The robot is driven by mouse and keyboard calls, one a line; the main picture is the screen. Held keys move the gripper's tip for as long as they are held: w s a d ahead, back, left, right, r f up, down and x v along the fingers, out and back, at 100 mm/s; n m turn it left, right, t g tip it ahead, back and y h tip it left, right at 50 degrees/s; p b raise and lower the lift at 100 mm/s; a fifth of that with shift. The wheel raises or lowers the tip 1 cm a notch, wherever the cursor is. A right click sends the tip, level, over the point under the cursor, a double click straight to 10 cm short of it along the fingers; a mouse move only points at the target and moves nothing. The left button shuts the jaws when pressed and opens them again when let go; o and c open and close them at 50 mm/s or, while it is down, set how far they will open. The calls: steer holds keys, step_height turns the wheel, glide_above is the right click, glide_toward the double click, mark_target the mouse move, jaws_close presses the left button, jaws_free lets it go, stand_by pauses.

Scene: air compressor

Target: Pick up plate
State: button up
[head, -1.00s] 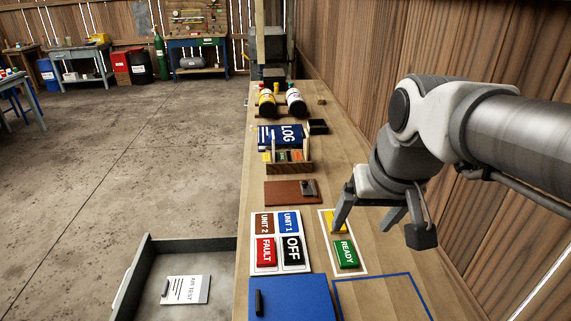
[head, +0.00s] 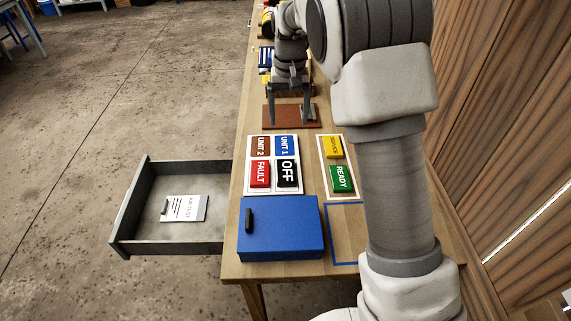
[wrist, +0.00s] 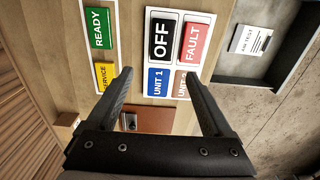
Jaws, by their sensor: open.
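Coloured label plates lie on the bench. On the left white board are UNIT 2 (head: 261,146), UNIT 1 (head: 286,146), red FAULT (head: 259,174) and black OFF (head: 288,174). On the right white board are a yellow SERVICE plate (head: 333,147) and a green READY plate (head: 341,179). My gripper (head: 293,118) is open, pointing down over the brown pad (head: 283,123), with nothing visible between its fingers. In the wrist view, my gripper (wrist: 158,78) frames UNIT 1 (wrist: 159,82) and the pad (wrist: 155,120). A small grey piece (wrist: 130,121) lies on the pad, partly hidden in the head view.
A blue box (head: 280,230) stands at the bench's near end, beside a blue-outlined area (head: 345,232) partly hidden by my arm. An open grey drawer (head: 133,210) with an AIR TEST card (head: 184,208) juts out left. A wooden wall (head: 500,120) rises on the right.

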steer(key=b, duration=0.1)
glide_above(286, 169)
step_height(286, 169, down, 13)
steer(key=shift+d, duration=0.15)
steer(key=shift+f, duration=2.6)
jaws_close()
